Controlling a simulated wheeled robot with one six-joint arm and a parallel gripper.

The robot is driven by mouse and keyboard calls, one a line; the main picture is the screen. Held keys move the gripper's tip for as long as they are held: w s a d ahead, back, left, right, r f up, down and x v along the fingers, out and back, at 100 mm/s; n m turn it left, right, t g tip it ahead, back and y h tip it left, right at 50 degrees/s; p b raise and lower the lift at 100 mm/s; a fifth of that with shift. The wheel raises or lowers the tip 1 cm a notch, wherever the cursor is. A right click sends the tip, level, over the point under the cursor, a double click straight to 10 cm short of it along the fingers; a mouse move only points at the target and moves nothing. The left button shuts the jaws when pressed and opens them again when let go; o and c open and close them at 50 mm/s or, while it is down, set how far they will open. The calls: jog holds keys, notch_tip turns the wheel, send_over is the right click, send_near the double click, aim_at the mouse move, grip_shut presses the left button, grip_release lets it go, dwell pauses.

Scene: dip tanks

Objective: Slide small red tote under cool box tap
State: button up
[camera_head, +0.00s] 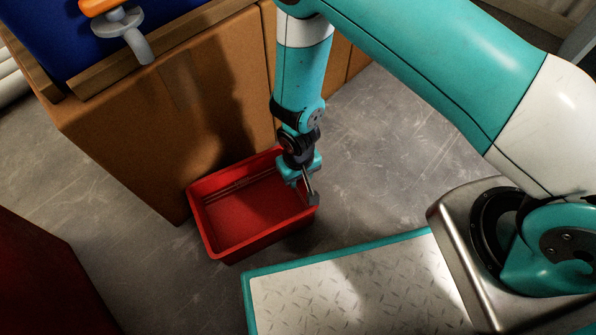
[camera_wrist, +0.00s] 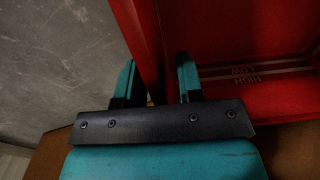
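The small red tote (camera_head: 265,242) sits empty on the grey floor beside the brown wooden stand, in the middle of the head view. In the wrist view the tote (camera_wrist: 235,35) fills the upper right, with pale lettering on its inner side. My gripper (camera_head: 311,189) points down at the tote's right wall. In the wrist view its fingers (camera_wrist: 155,62) are apart, with the tote's wall running between them. One finger is outside and one inside. The tap (camera_head: 133,38), a grey spout with an orange handle, sticks out from the blue cool box (camera_head: 55,38) at upper left.
The brown stand (camera_head: 150,130) bears the cool box on a wooden-edged top. A dark red block (camera_head: 45,285) stands at lower left. Bare floor (camera_head: 125,240) lies left of the tote, below the tap side. My base deck is close at the tote's lower right.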

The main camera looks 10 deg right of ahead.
jog(key=shift+f, duration=0.4)
grip_shut()
jog(key=shift+a, duration=0.1)
jog(key=shift+s+a, duration=0.1)
jog(key=shift+a, duration=1.75)
jog(key=shift+o, duration=0.3)
grip_release()
